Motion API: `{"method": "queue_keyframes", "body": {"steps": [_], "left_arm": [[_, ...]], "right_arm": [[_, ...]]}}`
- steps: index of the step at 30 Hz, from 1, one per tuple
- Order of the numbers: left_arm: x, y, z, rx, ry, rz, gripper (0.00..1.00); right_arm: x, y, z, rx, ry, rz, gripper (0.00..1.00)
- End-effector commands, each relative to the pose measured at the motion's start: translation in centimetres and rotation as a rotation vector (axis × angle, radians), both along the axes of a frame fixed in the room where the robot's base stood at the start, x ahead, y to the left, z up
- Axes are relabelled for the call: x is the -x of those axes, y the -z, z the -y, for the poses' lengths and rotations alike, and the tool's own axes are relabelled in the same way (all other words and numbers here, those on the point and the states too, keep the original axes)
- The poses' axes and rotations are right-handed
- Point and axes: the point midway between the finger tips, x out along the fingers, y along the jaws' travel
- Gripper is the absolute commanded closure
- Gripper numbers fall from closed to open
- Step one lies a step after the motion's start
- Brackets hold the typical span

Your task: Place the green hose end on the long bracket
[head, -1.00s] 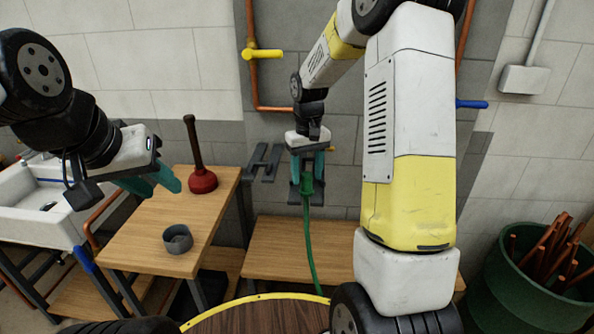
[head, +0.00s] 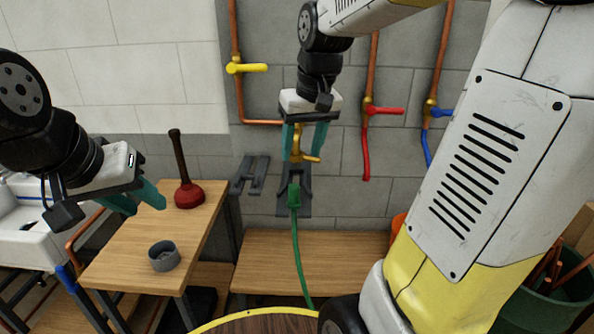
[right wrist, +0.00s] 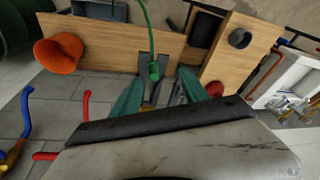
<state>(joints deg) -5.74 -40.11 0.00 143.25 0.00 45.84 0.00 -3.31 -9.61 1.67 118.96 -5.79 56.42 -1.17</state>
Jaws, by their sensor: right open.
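The green hose end (head: 294,196) sits upright at the wall bracket with two dark prongs (head: 306,207), its green hose hanging down in front. This looks like the long bracket, since a shorter dark bracket (head: 250,174) is to its left. My right gripper (head: 303,152) is open and empty above the hose end, apart from it. In the right wrist view the hose end (right wrist: 154,71) lies beyond the open fingertips, against the bracket (right wrist: 150,92). My left gripper (head: 148,208) is open and empty, over the left table.
A red plunger (head: 188,193) and a grey cup (head: 164,257) stand on the left wooden table (head: 120,250). Pipes with yellow (head: 247,68), red (head: 385,110) and blue (head: 441,112) valve handles run up the wall. An orange bucket shows in the right wrist view (right wrist: 58,54).

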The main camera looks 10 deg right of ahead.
Motion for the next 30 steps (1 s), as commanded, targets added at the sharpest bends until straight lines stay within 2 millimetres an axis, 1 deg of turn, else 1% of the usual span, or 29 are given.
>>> {"method": "queue_keyframes", "body": {"steps": [1,3,6,9,12,16,30], "left_arm": [[0.0,0.0,0.0,0.000,0.000,0.000,0.64],[0.0,0.0,0.0,0.000,0.000,0.000,0.64],[0.0,0.0,0.0,0.000,0.000,0.000,0.64],[0.0,0.0,0.0,0.000,0.000,0.000,0.64],[0.0,0.0,0.0,0.000,0.000,0.000,0.64],[0.0,0.0,0.0,0.000,0.000,0.000,0.64],[0.0,0.0,0.0,0.000,0.000,0.000,0.64]], "right_arm": [[2.2,-0.7,-0.1,-0.017,0.009,0.047,0.48],[4.9,-1.0,-0.4,-0.044,0.022,0.101,0.48],[8.1,-0.9,-0.7,-0.080,0.041,0.171,0.48],[10.5,-0.5,-1.0,-0.109,0.056,0.224,0.48],[11.9,0.0,-1.2,-0.128,0.064,0.258,0.48],[12.6,0.3,-1.3,-0.139,0.068,0.274,0.48],[12.6,0.3,-1.3,-0.139,0.069,0.275,0.48]]}}
